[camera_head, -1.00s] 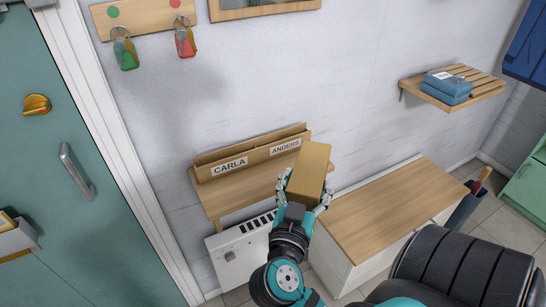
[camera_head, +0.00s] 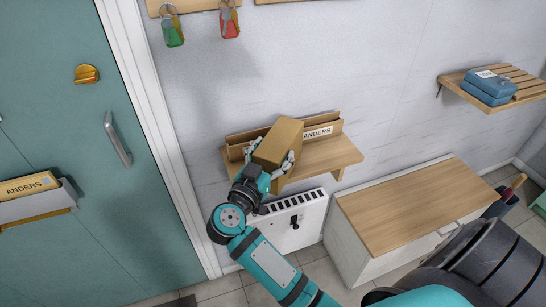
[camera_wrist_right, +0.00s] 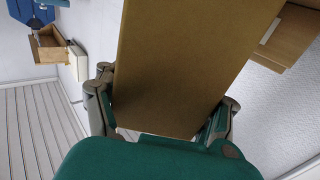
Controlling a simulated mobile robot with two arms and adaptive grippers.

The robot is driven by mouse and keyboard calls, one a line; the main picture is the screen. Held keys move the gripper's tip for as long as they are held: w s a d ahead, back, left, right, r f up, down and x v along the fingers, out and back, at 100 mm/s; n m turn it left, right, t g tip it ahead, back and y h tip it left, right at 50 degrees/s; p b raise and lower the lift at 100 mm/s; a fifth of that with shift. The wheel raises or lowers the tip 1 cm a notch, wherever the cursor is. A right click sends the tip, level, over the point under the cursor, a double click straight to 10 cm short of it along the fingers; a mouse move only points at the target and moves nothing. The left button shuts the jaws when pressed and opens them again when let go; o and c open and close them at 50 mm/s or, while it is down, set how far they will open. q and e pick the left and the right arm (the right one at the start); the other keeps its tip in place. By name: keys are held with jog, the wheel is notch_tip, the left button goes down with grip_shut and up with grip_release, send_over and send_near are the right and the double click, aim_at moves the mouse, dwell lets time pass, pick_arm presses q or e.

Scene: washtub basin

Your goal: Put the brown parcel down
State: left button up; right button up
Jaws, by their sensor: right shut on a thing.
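The brown parcel (camera_head: 279,143) is held in my right gripper (camera_head: 272,166), in front of the small wall shelf (camera_head: 335,153). The right wrist view shows the parcel (camera_wrist_right: 185,60) between both fingers (camera_wrist_right: 165,112) of the shut gripper. In the head view the parcel covers the left part of the shelf's letter rack (camera_head: 330,125); the ANDERS label shows to its right. I cannot tell whether the parcel touches the shelf or rack. My left gripper is not in view.
A white heater (camera_head: 292,222) hangs below the shelf. A low cabinet with a bare wooden top (camera_head: 410,205) stands to the right. A slatted shelf (camera_head: 500,88) holds blue packages (camera_head: 488,87). The teal door (camera_head: 60,120) at left has a mail holder with an ANDERS envelope (camera_head: 28,186).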

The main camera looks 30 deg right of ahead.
jog(key=shift+d+f, duration=0.1)
jog(key=shift+f, duration=0.6)
jog(key=shift+f, duration=0.1)
jog(key=o, duration=1.6)
